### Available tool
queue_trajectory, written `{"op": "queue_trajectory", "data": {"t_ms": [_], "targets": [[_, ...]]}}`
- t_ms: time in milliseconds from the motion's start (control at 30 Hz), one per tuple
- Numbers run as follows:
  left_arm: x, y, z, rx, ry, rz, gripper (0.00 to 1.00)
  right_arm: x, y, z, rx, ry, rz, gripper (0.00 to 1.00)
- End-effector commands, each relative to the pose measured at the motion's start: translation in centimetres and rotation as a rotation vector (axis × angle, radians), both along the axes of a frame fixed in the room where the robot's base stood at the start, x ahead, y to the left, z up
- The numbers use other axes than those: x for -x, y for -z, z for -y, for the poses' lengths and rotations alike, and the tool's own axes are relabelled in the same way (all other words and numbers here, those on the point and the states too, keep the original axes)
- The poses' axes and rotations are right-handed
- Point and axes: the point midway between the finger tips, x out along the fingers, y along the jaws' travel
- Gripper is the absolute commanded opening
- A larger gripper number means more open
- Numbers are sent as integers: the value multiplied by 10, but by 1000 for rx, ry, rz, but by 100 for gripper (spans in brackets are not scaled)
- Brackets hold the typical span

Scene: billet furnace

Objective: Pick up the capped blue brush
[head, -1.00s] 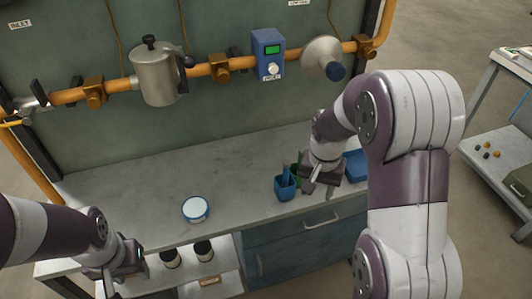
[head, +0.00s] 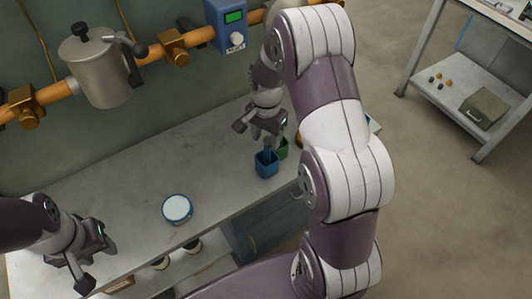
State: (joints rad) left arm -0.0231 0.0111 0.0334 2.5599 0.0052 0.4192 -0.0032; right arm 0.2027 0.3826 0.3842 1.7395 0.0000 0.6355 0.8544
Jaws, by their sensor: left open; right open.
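A small blue cup (head: 265,167) stands on the grey bench, right of its middle. A thin blue upright piece (head: 268,150) sticks up from it; I cannot tell whether this is the capped brush. A green cup (head: 283,149) stands close behind it, partly hidden. My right gripper (head: 260,134) is open above and just behind the blue cup, apart from it and holding nothing I can see. My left gripper (head: 95,272) is open at the lower left, over the front edge of the bench, far from the cups.
A round white-topped blue tub (head: 177,208) sits on the bench (head: 120,190). Dark jars (head: 192,246) stand on a shelf below. An orange pipe with a metal pot (head: 97,70) and a blue control box (head: 226,24) runs behind. The bench left of the cups is mostly clear.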

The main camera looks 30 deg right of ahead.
Motion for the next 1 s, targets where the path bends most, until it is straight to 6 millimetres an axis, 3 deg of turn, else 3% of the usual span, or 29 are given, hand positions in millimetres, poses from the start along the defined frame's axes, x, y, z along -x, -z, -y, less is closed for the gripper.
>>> {"op": "queue_trajectory", "data": {"t_ms": [267, 533, 700, 1000], "targets": [[0, -3, 0, 0, 0, 0, 43, 5, 47, -2, -1, -1, -3, 52], [0, -3, 0, 0, 0, 0, 43, 4, 52, -2, 0, -1, 0, 52], [0, -3, 0, 0, 0, 0, 43, 4, 52, -2, 0, -1, 0, 0], [0, -3, 0, 0, 0, 0, 43, 4, 51, -2, 0, -1, 1, 0]]}}
